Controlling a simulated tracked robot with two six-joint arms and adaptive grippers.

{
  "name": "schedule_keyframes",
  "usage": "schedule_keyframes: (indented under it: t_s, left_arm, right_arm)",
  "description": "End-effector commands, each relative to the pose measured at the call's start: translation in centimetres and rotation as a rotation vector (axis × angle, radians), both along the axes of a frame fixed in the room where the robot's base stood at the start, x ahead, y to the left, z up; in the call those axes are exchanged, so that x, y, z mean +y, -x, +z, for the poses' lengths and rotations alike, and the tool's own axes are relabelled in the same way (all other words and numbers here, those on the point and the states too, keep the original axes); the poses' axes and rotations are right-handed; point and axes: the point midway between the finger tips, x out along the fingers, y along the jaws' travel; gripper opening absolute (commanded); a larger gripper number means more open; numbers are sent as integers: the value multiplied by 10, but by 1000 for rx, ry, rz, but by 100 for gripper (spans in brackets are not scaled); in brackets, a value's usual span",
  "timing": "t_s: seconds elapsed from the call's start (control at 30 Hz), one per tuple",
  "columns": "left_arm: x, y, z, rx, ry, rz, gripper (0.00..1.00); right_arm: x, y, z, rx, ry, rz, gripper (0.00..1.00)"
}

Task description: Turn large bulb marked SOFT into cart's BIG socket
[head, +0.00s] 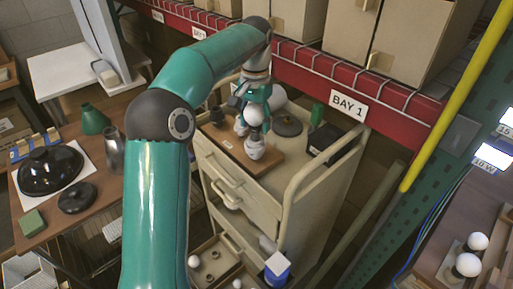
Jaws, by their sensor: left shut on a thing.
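My left gripper (253,122) is over the top of the cream cart (301,187), its fingers shut around a white rounded bulb (254,113). No SOFT marking is readable on it. Just below the fingers, a pale rounded piece (255,149) stands at the brown wooden board (272,162) on the cart. I cannot tell whether it is a socket or another part, or whether the bulb touches it. A small label on the board is too small to read. My right gripper is not in view.
A red shelf edge marked BAY 1 (348,104) runs behind the cart. A black box (325,144) and a dark round part (288,126) are on the cart top. The left bench holds a black lampshade (50,171). Two bulbs (478,241) (467,265) stand at right.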

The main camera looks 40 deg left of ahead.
Motion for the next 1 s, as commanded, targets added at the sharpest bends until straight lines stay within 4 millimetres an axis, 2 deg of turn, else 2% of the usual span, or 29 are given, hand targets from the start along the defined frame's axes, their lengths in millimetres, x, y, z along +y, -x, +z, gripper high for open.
schedule_keyframes:
  t_s: [1.0]
  left_arm:
    - [0,0,-13,-1,0,0,29]
  right_arm:
    - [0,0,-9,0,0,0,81]
